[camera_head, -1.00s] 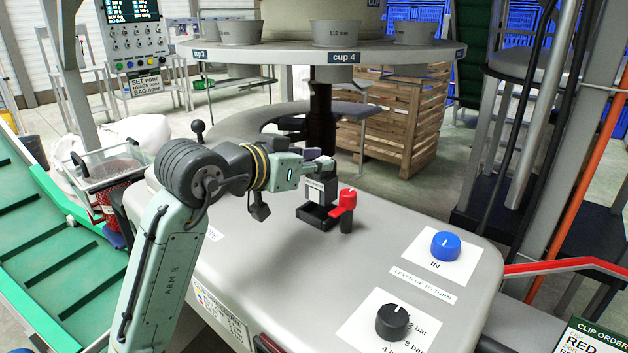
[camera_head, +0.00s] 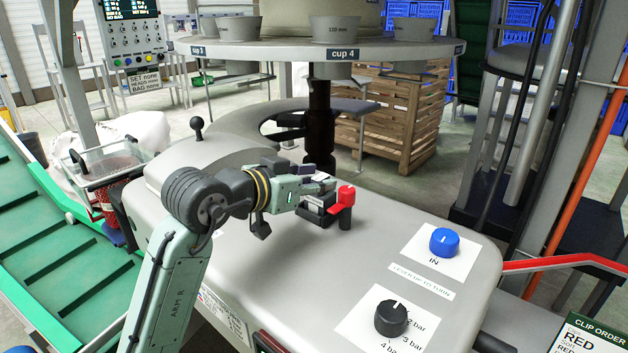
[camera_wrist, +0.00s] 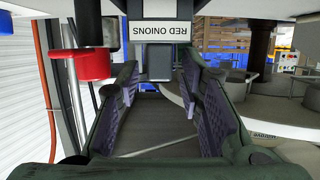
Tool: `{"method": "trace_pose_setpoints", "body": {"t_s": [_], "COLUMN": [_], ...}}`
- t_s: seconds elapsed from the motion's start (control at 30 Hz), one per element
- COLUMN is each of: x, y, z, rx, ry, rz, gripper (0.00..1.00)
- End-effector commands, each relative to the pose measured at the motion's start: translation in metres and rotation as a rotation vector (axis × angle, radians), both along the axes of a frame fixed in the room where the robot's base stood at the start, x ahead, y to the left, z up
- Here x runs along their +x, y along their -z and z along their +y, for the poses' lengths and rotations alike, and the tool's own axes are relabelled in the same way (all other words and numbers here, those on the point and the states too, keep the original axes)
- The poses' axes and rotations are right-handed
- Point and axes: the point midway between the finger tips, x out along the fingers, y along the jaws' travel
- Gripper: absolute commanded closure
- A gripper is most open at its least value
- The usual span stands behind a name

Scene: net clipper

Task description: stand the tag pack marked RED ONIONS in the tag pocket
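The tag pack marked RED ONIONS (camera_wrist: 165,34) shows in the wrist view with its lettering upside down, and a dark grey tab (camera_wrist: 160,65) sticks out from it. In the head view the pack, mostly covered by my gripper, is at the black tag pocket (camera_head: 322,217) on the grey machine top. Whether it is fully seated is hidden. My gripper (camera_head: 324,182) is tilted low over the pocket. In the wrist view its two fingers (camera_wrist: 160,82) are apart, with visible gaps on both sides of the tab.
A red lever (camera_head: 345,197) stands close to the right of the pocket; it also shows in the wrist view (camera_wrist: 92,66). A blue knob (camera_head: 444,241) and a black knob (camera_head: 391,318) are further right. The round cup table (camera_head: 290,51) is behind.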

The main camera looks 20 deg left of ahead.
Motion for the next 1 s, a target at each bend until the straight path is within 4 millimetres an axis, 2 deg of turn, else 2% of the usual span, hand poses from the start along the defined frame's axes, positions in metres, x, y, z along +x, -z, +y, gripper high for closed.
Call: {"method": "trace_pose_setpoints", "body": {"t_s": [0.37,0.43,0.8,1.0], "x": [0.0,-0.005,-0.073,-0.099], "y": [-0.005,-0.005,-0.026,-0.036], "z": [0.0,0.003,0.027,0.036], "rx": [0.0,0.0,0.001,0.001], "ry": [-0.001,-0.002,-0.003,-0.001], "rz": [0.0,-0.001,-0.003,-0.001], "gripper": [0.62,0.62,0.62,0.62]}}
